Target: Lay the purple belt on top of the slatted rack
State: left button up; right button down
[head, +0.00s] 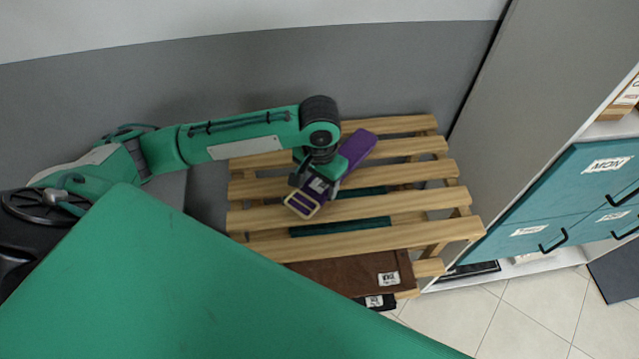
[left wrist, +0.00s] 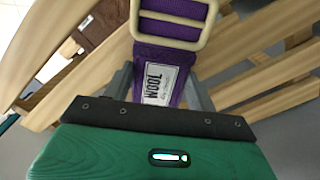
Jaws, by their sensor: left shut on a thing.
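The purple belt (head: 358,150) has a pale cream buckle and a white label that reads WOOL in the left wrist view (left wrist: 158,85). My left gripper (head: 319,182) is shut on the belt near its buckle end and is over the slatted rack. The slatted rack (head: 350,208) is light wood with several slats with gaps between them; its slats also show in the left wrist view (left wrist: 260,55). I cannot tell whether the belt touches the slats or is just above them. My right gripper is not in view.
A brown item (head: 350,275) with a label is at the rack's near side, below the top slats. A cabinet with teal drawers (head: 575,200) stands to the right. A grey wall is behind. The rack's right-hand slats are bare.

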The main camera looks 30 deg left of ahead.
pick_arm(q)
notch_tip(320, 180, down, 2)
jog(key=shift+f, duration=0.1)
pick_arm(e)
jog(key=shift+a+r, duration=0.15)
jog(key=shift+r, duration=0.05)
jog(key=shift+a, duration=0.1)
pick_arm(q)
jog(key=o, duration=1)
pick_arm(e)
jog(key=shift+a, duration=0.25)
pick_arm(q)
jog(key=shift+r, duration=0.45)
notch_tip(320, 180, up, 11)
jog(key=shift+r+b, duration=0.15)
jog(key=shift+b, duration=1.1)
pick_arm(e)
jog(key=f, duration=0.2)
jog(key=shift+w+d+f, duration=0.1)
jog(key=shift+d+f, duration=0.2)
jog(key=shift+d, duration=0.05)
